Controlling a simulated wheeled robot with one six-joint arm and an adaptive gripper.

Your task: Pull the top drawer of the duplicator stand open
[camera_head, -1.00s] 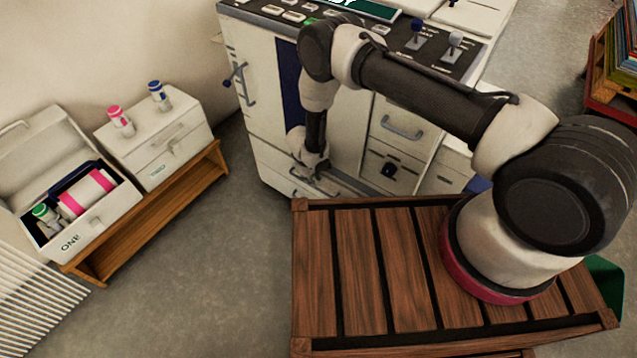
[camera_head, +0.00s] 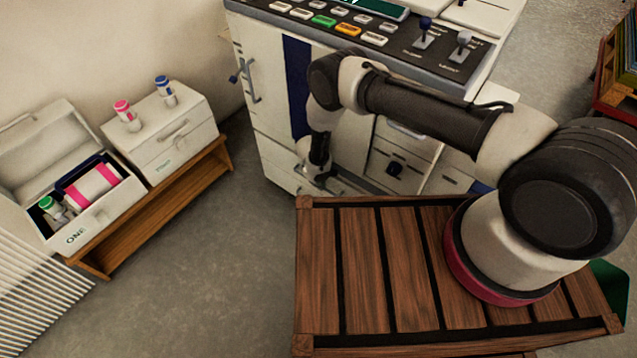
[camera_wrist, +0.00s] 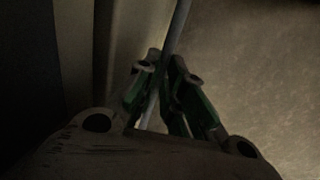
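The duplicator stand is the lower part of the large white machine (camera_head: 270,150) at the top middle of the head view. Its low drawer fronts are mostly hidden behind my arm, and I cannot tell whether the top drawer is out at all. My gripper (camera_head: 317,178) is low against the front of the stand. In the wrist view, my gripper's green-edged fingers (camera_wrist: 165,75) are close together, on either side of a thin grey bar (camera_wrist: 178,25), which looks like a drawer handle. The fingers appear closed on it; the dim picture hides the exact contact.
A control panel (camera_head: 395,37) with coloured buttons and levers tops the machine. A low wooden bench (camera_head: 165,197) at left bears an open white box (camera_head: 95,218) and a small white cabinet (camera_head: 180,145) with two bottles. Grey floor (camera_head: 225,250) lies clear between.

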